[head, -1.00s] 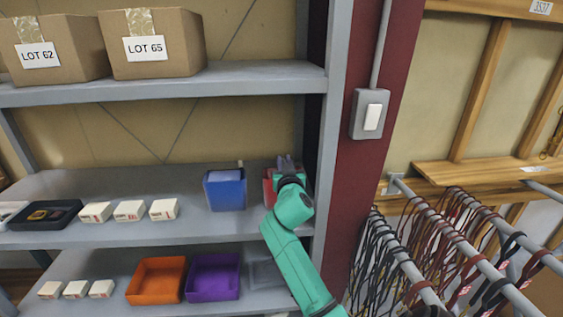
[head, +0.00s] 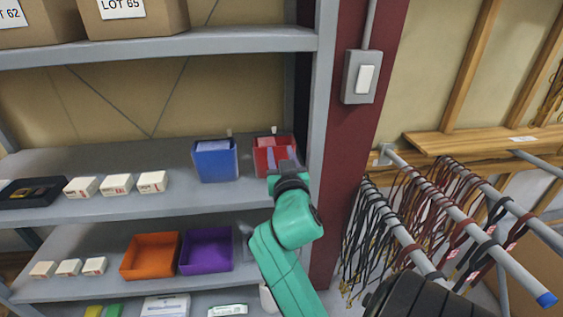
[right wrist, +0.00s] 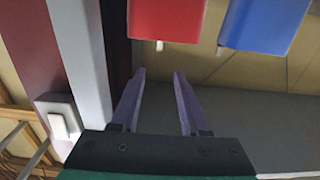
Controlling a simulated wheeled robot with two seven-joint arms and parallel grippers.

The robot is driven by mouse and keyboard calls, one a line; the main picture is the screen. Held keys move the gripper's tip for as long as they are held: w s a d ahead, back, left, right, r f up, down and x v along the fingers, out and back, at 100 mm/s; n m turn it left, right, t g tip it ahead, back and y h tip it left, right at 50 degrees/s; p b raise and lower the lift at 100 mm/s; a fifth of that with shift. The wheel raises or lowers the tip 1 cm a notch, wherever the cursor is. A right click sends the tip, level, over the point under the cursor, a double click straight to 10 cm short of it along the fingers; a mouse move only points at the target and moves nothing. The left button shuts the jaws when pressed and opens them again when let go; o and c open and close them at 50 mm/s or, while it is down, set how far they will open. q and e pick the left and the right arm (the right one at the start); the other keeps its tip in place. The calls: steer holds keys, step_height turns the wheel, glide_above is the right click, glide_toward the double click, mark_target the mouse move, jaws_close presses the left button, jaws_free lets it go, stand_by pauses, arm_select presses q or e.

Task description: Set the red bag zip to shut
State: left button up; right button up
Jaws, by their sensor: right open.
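The red bag (head: 262,157) stands on the middle shelf near the grey post. A small pale tab (head: 273,130) shows at its back top edge; I cannot tell whether the zip is open or shut. In the right wrist view the red bag (right wrist: 165,18) is at the top, with the pale tab (right wrist: 159,45) below its edge. My right gripper (head: 281,154) is in front of the bag and partly covers it. In the right wrist view its purple fingers (right wrist: 158,75) are apart and empty, short of the tab. My left gripper is not in view.
A blue bag (head: 215,161) with a similar tab stands left of the red one. Several white boxes (head: 117,186) line the same shelf. Orange (head: 150,257) and purple (head: 206,250) bins sit below. The grey post (head: 323,130) is close on the right.

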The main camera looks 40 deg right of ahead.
mark_target(274, 131)
steer(key=shift+s+a, duration=0.3)
steer(key=shift+s, duration=0.1)
steer(key=shift+c, duration=0.3)
steer(key=shift+w+a+r+n, duration=0.1)
steer(key=shift+w+a+n, duration=0.15)
steer(key=shift+w+n, duration=0.1)
steer(key=c, duration=0.5)
steer(key=w+a+n+p, duration=0.1)
steer(key=w+a+n, duration=0.2)
steer(key=w+a+n+y+p, duration=0.1)
steer(key=w+a+n, duration=0.1)
steer(key=w+n, duration=0.1)
steer(key=shift+w+a+r+n+p, duration=0.2)
steer(key=shift+a+n+p, duration=0.2)
steer(key=shift+n, duration=0.15)
jaws_close()
steer(key=w+d+f+n+g+h+p, duration=0.1)
steer(key=w+d+n+g+h+p, duration=0.2)
steer(key=d, duration=0.9)
steer(key=shift+w+d+f+n+h+p, duration=0.2)
steer(key=shift+w+n+h+p, duration=0.4)
steer(key=shift+w+n+p, duration=0.95)
